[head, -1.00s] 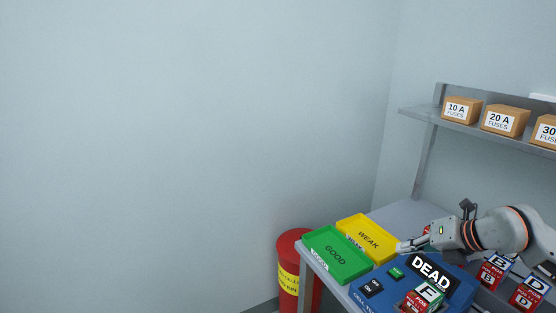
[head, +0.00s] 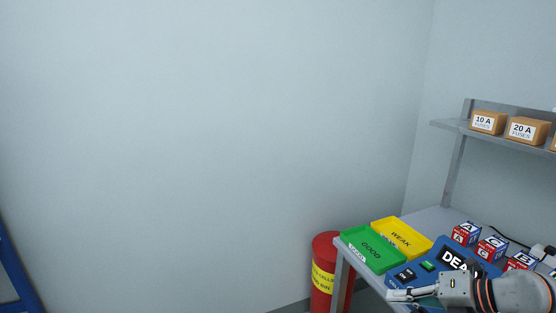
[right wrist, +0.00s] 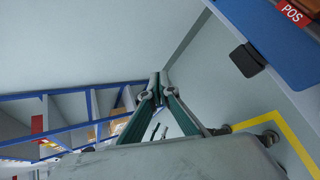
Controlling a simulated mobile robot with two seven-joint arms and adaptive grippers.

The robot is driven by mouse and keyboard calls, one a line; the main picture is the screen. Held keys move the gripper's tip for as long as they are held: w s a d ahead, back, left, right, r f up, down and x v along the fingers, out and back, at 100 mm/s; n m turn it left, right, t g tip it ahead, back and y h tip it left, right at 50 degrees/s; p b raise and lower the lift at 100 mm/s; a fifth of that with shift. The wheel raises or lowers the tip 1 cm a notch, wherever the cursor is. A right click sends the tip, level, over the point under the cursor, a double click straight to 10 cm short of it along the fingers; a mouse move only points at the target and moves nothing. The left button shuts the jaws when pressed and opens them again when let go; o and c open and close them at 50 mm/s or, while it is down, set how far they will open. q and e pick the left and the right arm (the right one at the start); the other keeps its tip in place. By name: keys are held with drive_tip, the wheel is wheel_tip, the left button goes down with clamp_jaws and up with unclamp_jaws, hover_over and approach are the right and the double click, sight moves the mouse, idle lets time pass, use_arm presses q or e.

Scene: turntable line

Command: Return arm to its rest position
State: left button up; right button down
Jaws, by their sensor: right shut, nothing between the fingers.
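My right arm enters the head view at the lower right. Its gripper (head: 400,294) is shut and empty, at the front edge of the table, in front of the blue tester (head: 408,274). In the right wrist view the closed fingertips (right wrist: 160,84) meet, with nothing between them. The arm hides part of the tester, whose display shows the start of "DEAD". My left gripper is in neither view.
A green GOOD tray (head: 371,248) and a yellow WEAK tray (head: 402,238) lie on the table. A red bin (head: 323,270) stands left of it. Labelled cells (head: 466,234) stand behind the tester. Fuse boxes (head: 488,122) sit on a shelf. Blue racking (right wrist: 75,135) shows in the wrist view.

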drive_tip(key=s+a+f+m+t+y, duration=0.1)
drive_tip(key=s+a+m+t+y, duration=0.4)
drive_tip(key=a+m, duration=0.45)
drive_tip(key=s+d+f+m+t+h, duration=0.2)
drive_tip(key=f+m+h, duration=0.2)
drive_tip(key=f+m, duration=0.25)
drive_tip(key=s+d+f+m+t+h, duration=0.1)
drive_tip(key=s+d+f+m+h, duration=0.1)
drive_tip(key=f+m+h, duration=0.4)
drive_tip(key=s+a+f+m+g+h, duration=0.1)
drive_tip(key=s+f+m+g, duration=0.3)
drive_tip(key=s+f, duration=0.8)
wheel_tip(320, 180, down, 2)
drive_tip(key=shift+s+a+f+m+g, duration=0.35)
drive_tip(key=shift+a+m, duration=0.3)
drive_tip(key=shift+m, duration=0.45)
drive_tip(key=shift+w+d+r, duration=0.1)
drive_tip(key=shift+w+r, duration=0.05)
